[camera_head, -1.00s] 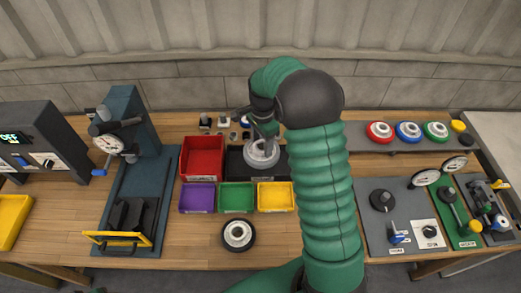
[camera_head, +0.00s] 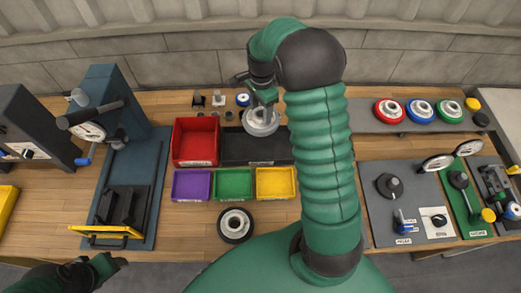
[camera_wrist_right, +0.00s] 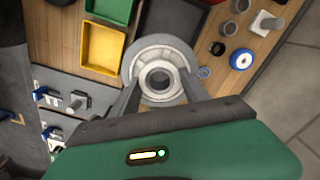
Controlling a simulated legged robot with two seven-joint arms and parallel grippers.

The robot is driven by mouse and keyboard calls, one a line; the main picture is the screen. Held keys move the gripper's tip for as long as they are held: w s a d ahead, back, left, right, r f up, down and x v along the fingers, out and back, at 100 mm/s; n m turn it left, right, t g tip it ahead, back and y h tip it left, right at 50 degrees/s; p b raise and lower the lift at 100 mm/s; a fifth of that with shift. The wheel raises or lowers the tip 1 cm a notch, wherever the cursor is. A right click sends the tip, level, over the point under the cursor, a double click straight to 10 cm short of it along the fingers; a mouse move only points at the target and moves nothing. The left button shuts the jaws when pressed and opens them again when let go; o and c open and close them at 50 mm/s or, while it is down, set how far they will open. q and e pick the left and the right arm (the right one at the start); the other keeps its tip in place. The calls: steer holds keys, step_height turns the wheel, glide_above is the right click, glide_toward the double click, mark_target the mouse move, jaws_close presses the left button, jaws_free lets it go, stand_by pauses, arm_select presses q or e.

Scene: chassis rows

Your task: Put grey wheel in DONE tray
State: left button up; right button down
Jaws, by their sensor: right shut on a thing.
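The grey wheel (camera_head: 260,123) is in my right gripper (camera_head: 266,104), at the back edge of the black tray (camera_head: 238,150) in the head view. In the right wrist view the grey wheel (camera_wrist_right: 160,57) sits between the two fingers of the right gripper (camera_wrist_right: 160,88), which is shut on it. The black tray (camera_wrist_right: 168,20) lies partly behind the wheel there. The wheel seems raised above the tray; the exact height cannot be told. Tray labels are too small to read. My left gripper (camera_head: 100,272) shows at the lower left, its fingers unclear.
A red bin (camera_head: 195,140) and purple (camera_head: 191,185), green (camera_head: 233,184) and yellow (camera_head: 276,183) bins stand close to the black tray. A black-tyred wheel (camera_head: 235,225) lies in front. Small parts (camera_head: 210,99) stand behind. A press-like fixture (camera_head: 115,150) is at left.

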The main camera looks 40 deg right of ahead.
step_height(320, 180, down, 7)
steer(key=b, duration=0.5)
glide_above(261, 147)
step_height(261, 147, down, 10)
steer(key=shift+r, duration=0.25)
steer(key=c, duration=0.6)
jaws_free()
steer(key=shift+o, duration=0.2)
